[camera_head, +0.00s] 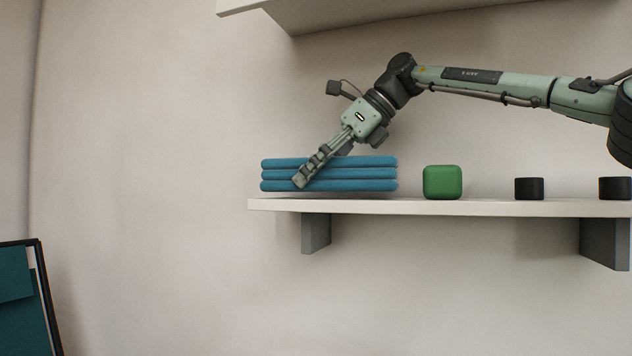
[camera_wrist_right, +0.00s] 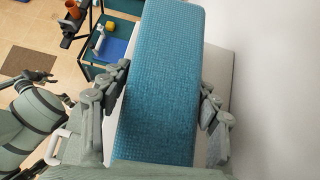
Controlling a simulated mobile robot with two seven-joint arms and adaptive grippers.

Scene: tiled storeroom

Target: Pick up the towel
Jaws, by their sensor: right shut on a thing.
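The towel (camera_head: 368,174) is a blue folded stack of several layers at the left end of the white shelf (camera_head: 480,208) in the head view. Its underside shows slightly higher than the base of the green block, with a shadow beneath. My right gripper (camera_head: 302,181) reaches down from the upper right, its fingers across the towel's left part. In the right wrist view the textured towel (camera_wrist_right: 160,90) fills the space between the two fingers of the right gripper (camera_wrist_right: 168,82), which is shut on it. The far finger is mostly hidden in the head view. My left gripper does not show in the head view.
A green block (camera_head: 442,183) stands right of the towel, then black cylinders (camera_head: 529,188) further right. An upper shelf (camera_head: 350,12) hangs above. A teal and black piece (camera_head: 20,300) stands at lower left. The wall left of the shelf is clear.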

